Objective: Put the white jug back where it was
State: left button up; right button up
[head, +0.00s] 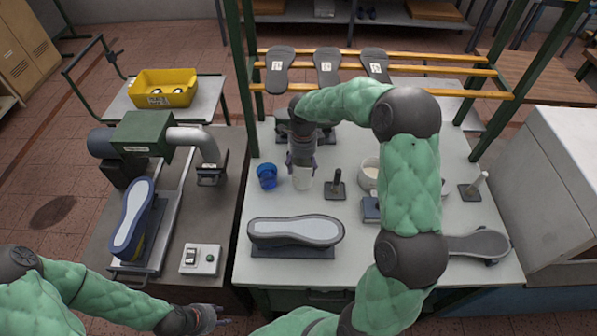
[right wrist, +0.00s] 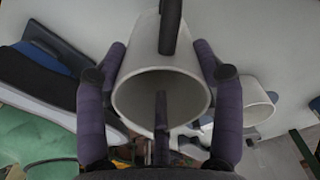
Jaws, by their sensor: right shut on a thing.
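The white jug (head: 303,180) is upright over the pale worktable, between a blue cup and a small black stand. My right gripper (head: 302,160) comes down on it from above and is shut on it, hiding its upper part. In the right wrist view the jug (right wrist: 160,95) shows its open mouth, with purple fingers of my right gripper (right wrist: 160,75) on both sides. I cannot tell whether its base touches the table. My left gripper (head: 208,318) is low at the left, in front of the benches, apart from the jug; its fingers are too small to read.
Close to the jug are the blue cup (head: 267,176), the black stand (head: 336,188) and a white container (head: 369,174). A machine (head: 150,135) stands left.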

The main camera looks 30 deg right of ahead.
jog(key=shift+w+a+f, duration=0.15)
jog(key=shift+w+f, duration=0.85)
jog(key=shift+f, duration=1.7)
jog(key=shift+b, duration=0.3)
jog(key=shift+f, duration=0.1)
jog(key=o, duration=1.3)
